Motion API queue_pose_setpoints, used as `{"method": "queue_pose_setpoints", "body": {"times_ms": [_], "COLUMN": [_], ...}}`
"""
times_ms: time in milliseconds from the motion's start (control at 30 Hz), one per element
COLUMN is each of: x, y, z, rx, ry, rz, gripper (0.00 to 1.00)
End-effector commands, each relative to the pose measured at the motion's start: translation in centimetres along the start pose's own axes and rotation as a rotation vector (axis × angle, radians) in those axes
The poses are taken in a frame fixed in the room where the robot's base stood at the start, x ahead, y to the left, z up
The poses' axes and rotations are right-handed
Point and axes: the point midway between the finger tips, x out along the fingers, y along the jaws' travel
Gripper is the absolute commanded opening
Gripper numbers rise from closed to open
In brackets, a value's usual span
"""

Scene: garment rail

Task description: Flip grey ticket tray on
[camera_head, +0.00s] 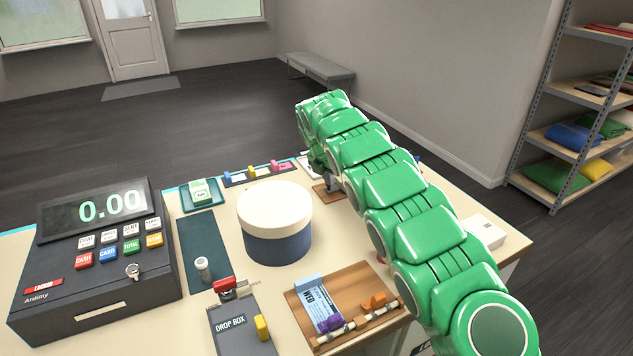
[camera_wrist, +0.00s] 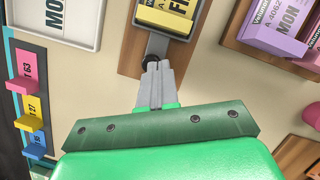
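In the wrist view a grey tray (camera_wrist: 157,43) holding a yellow ticket block (camera_wrist: 170,15) sits on a brown wooden board (camera_wrist: 130,45). A dark round knob (camera_wrist: 151,60) is at the near end of the tray. My gripper (camera_wrist: 158,66) has its two grey fingers together, with the tips right by this knob. I cannot tell whether they touch it, and nothing shows between them. In the head view my green arm reaches to the far side of the counter and hides most of this spot; only part of the brown board (camera_head: 326,194) shows.
A board with a purple ticket block (camera_wrist: 272,28) is right of the tray; a white tray (camera_wrist: 55,22) is left. Pink, yellow and blue tabs stand on a dark strip (camera_wrist: 38,75). A round box (camera_head: 274,240), till (camera_head: 95,285) and drop box (camera_head: 240,328) occupy the near counter.

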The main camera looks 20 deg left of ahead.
Motion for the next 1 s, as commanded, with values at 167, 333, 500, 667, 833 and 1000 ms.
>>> {"method": "queue_pose_setpoints", "body": {"times_ms": [167,333,500,667,833,1000], "x": [0.8,0.8,0.8,0.4,-1.1,-3.7], "y": [-0.9,-1.0,-1.0,-1.0,-1.1,-1.0], "z": [1.7,1.8,1.8,1.8,1.9,2.0], "rx": [-0.001,-0.002,-0.002,-0.002,-0.001,-0.001], "ry": [0.004,0.004,0.005,0.004,0.002,-0.001], "rz": [0.001,-0.001,-0.001,-0.001,-0.002,0.002], "gripper": [0.00,0.00,0.00,0.00,0.00,0.00]}}
